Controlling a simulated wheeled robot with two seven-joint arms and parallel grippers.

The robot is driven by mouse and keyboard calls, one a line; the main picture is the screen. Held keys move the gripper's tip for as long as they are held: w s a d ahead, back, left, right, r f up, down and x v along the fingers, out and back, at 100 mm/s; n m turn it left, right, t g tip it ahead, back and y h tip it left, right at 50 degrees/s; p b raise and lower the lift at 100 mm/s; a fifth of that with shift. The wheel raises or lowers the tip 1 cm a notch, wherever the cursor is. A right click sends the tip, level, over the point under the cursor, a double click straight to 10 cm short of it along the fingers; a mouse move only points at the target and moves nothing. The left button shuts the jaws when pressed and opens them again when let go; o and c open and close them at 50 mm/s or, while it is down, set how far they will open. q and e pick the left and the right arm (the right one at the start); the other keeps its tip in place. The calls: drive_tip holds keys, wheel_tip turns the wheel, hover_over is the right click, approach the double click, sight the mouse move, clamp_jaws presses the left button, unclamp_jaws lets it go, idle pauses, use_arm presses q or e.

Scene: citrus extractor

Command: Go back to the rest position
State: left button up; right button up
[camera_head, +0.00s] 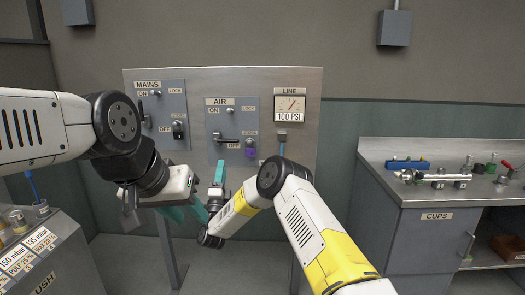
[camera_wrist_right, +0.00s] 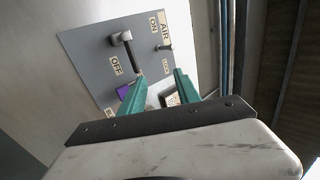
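My right gripper (camera_head: 218,180) is raised in front of the lower part of the grey AIR panel (camera_head: 221,115). In the right wrist view its two teal fingers (camera_wrist_right: 158,78) are apart with nothing between them. The AIR panel's lever (camera_wrist_right: 126,50) lies beyond the fingertips, clear of them; it shows in the head view (camera_head: 226,139) near the OFF mark. A purple piece (camera_head: 250,152) is at the panel's lower right. My left gripper (camera_head: 187,216) is below the MAINS panel (camera_head: 160,110), close to the right gripper. Its teal fingers look apart and empty, partly overlapped by the arms.
The steel panel board (camera_head: 240,84) stands directly ahead. A LINE gauge (camera_head: 290,105) reads 100 PSI. A CUPS cabinet (camera_head: 425,230) with fittings on top is at the right. A grey console (camera_head: 55,255) is at the lower left. The two forearms are close together.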

wheel_tip(320, 180, up, 15)
drive_tip(key=w+d+n+g+y, duration=0.1)
drive_tip(key=w+n+g+y, duration=0.1)
drive_tip(key=n+g+y, duration=0.55)
drive_tip(key=s+d+r+n+g, duration=0.2)
drive_tip(key=s+d+r+n, duration=0.3)
drive_tip(key=s+d+n, duration=0.3)
drive_tip(key=s+d+f+n+g+h, duration=0.1)
drive_tip(key=s+d, duration=0.5)
drive_tip(key=s, duration=0.6)
drive_tip(key=s+d+f+n+g+h, duration=0.1)
drive_tip(key=s+d+f+g, duration=0.3)
drive_tip(key=s, duration=0.9)
drive_tip(key=s+d+f+n+g+h, duration=0.1)
drive_tip(key=s+d+f+g+h, duration=0.1)
drive_tip(key=s+d, duration=0.8)
drive_tip(key=shift+s+d+f+n+g, duration=0.3)
drive_tip(key=shift+s+f+g, duration=0.3)
drive_tip(key=shift+s+g, duration=0.55)
drive_tip(key=shift+o, duration=0.2)
drive_tip(key=shift+s+a+h, duration=0.1)
drive_tip(key=shift+h, duration=0.15)
